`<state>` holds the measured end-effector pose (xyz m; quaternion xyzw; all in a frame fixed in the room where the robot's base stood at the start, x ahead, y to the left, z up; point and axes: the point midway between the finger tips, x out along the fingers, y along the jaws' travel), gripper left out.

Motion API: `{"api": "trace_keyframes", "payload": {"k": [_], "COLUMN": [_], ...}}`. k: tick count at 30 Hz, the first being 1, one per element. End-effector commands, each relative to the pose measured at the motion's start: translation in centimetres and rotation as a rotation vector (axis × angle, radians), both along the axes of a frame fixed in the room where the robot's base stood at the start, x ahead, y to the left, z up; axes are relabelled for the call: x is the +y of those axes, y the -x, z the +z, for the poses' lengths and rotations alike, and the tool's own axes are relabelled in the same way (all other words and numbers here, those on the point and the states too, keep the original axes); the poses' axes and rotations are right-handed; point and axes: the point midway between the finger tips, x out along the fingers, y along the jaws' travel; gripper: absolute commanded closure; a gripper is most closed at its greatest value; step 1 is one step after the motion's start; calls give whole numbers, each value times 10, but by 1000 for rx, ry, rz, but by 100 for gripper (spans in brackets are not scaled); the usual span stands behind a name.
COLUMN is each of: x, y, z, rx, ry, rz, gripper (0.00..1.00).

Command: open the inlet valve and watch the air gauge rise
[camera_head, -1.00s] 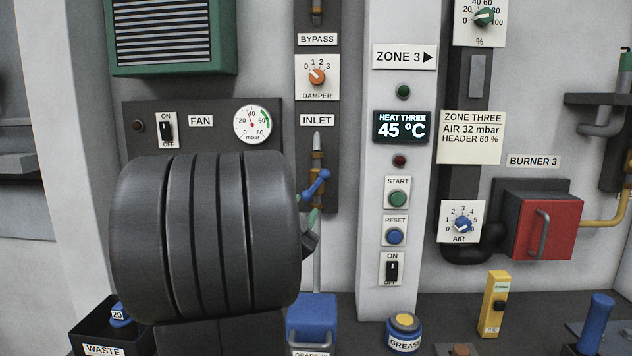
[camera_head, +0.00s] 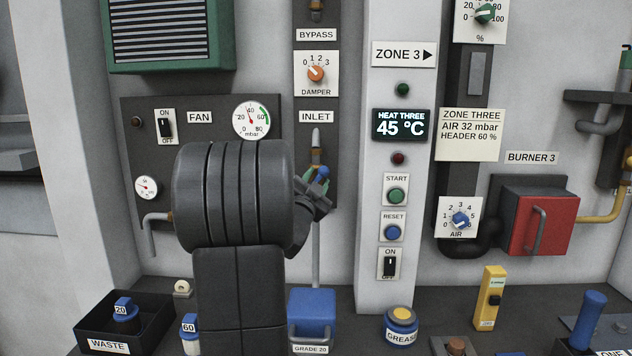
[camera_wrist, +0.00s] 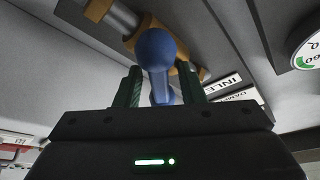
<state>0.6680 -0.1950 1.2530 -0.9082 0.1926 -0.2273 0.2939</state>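The inlet valve is a brass-coloured pipe fitting with a blue ball-ended lever, under the INLET label (camera_head: 316,117). My gripper (camera_head: 318,185) is at the lever, and my arm hides much of the valve in the head view. In the wrist view the blue lever (camera_wrist: 157,50) stands between the two green fingers of my gripper (camera_wrist: 160,88), with gaps at both sides, so the gripper looks open around it. The brass valve body (camera_wrist: 150,30) is just beyond. The round mbar gauge (camera_head: 251,120) has its needle between 20 and 40; its edge (camera_wrist: 307,52) shows in the wrist view.
A DAMPER dial (camera_head: 316,74) is above the valve. A white column with buttons (camera_head: 394,195) stands close to the right. Below are a blue GRADE 20 container (camera_head: 312,312), a GREASE pot (camera_head: 401,322) and a black WASTE bin (camera_head: 108,346).

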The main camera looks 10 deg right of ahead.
Motion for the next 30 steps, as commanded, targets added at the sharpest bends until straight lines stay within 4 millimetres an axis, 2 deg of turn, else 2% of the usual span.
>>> {"api": "trace_keyframes", "payload": {"k": [1, 5, 6, 17, 30], "x": [0, 0, 0, 0, 1], "y": [0, 0, 0, 1, 0], "z": [0, 0, 0, -3, -6], "rx": [0, 0, 0, 13, 99], "ry": [0, 0, 0, 52, 352], "rz": [0, 0, 0, -1, -2], "gripper": [73, 99, 100, 100, 100]}}
